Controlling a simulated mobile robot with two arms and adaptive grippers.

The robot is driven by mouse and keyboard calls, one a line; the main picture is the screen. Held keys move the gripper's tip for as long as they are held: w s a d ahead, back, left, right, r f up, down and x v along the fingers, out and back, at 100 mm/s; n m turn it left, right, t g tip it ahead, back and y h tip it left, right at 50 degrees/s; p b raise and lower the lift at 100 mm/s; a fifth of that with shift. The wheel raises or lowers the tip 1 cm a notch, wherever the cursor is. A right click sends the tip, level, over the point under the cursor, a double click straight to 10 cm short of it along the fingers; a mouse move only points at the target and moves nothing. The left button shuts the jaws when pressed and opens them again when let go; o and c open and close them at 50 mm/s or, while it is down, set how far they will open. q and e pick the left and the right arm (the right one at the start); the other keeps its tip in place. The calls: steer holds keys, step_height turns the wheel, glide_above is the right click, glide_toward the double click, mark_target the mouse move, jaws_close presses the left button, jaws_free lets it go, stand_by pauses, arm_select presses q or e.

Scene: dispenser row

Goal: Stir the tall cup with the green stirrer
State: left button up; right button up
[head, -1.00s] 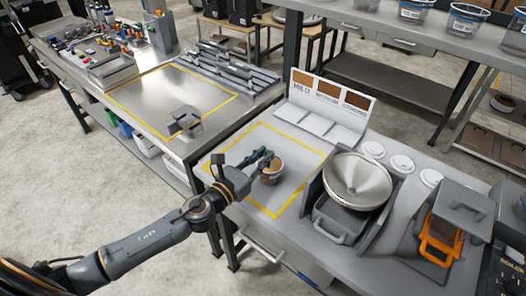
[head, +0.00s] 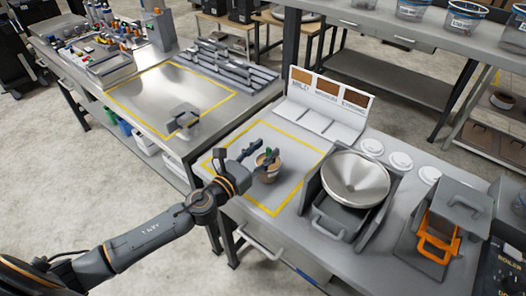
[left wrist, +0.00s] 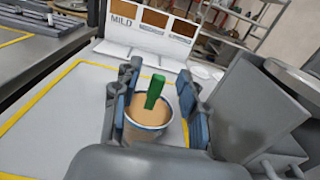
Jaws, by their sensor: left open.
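The cup (head: 268,175) holds light brown liquid and stands upright inside the yellow outline on the white bench. It also shows in the left wrist view (left wrist: 149,134). The green stirrer (left wrist: 155,92) stands in the cup, its upper part above the rim and its lower end hidden in the liquid. My left gripper (head: 257,153) is open at the cup. In the left wrist view its fingers (left wrist: 157,100) are spread on both sides of the stirrer, with a gap on each side. My right gripper is not in view.
A metal funnel bowl (head: 356,180) on a grey stand is right of the cup. A sign with brown panels (head: 328,90) stands behind. White lids (head: 400,160) lie at the back right. An orange-handled unit (head: 438,240) is further right. The outlined area around the cup is mostly clear.

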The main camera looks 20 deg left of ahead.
arm_select(q)
steer(key=shift+s, duration=0.2)
steer(key=shift+v, duration=5.75)
steer(key=s+a+f+n+g+y, duration=0.1)
steer(key=a+n+y, duration=0.45)
steer(key=n, duration=0.65)
steer(key=s+a+n+g+y, duration=0.15)
steer(key=a+n+y, duration=0.35)
steer(key=n, duration=0.7)
steer(key=s+d+f+n+g+h, duration=0.2)
steer(key=s+d+f+n+g, duration=0.35)
steer(key=s+n, duration=0.2)
steer(key=s+d+f+n+g+h, duration=0.3)
steer(key=s+d+f+n+g, duration=0.3)
steer(key=s, duration=0.3)
step_height(320, 180, down, 28)
steer(key=s, duration=0.2)
steer(key=s+a+f+g+b, duration=0.1)
steer(key=s+a+f+g, duration=0.1)
steer(key=s+f, duration=1.4)
steer(key=shift+s+a+y+b, duration=0.3)
steer(key=shift+s+a+y, duration=0.05)
steer(key=shift+s, duration=0.05)
